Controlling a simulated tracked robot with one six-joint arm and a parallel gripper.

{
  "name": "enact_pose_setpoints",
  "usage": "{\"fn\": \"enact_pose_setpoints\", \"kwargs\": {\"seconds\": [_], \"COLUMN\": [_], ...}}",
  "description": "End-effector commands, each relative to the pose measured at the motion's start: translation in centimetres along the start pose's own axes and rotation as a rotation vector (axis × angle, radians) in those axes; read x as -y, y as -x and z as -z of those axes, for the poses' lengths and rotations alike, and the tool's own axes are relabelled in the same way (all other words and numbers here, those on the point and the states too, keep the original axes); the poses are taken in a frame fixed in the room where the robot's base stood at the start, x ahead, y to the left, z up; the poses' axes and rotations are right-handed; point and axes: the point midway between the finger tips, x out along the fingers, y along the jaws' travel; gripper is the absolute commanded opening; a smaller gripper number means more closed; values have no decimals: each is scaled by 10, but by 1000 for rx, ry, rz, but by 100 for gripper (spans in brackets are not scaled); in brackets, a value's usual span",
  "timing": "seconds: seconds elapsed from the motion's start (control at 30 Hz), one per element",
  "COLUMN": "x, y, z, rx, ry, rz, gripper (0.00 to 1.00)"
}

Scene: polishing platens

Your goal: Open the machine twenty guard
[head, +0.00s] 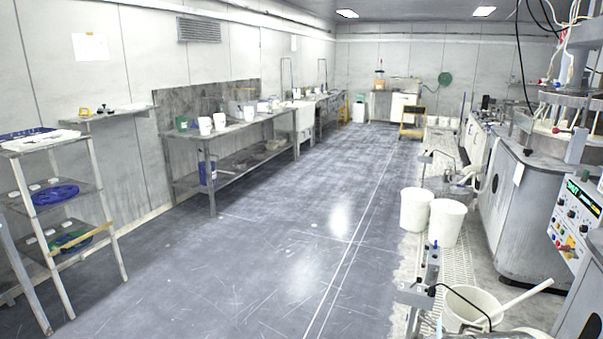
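Grey polishing machines line the right side. The nearest machine has a white control panel (577,222) with a green display and knobs, and columns with hoses above it. Another grey cabinet machine (530,215) stands just beyond, and more machines (480,130) continue toward the back. No number twenty is readable on any of them, and I cannot tell which is machine twenty or pick out its guard. My gripper is not in view.
White buckets (447,222) and an open bucket (470,308) stand along the right machines. A steel bench (240,130) and a shelf rack (60,190) line the left wall. A yellow cart (412,120) stands at the back. The grey floor aisle (290,230) is clear.

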Motion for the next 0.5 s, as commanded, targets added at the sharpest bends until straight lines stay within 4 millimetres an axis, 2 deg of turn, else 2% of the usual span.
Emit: {"fn": "enact_pose_setpoints", "kwargs": {"seconds": [0.27, 0.5], "x": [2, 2], "y": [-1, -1], "z": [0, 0], "rx": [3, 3], "ry": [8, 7], "rz": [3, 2], "gripper": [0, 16]}}
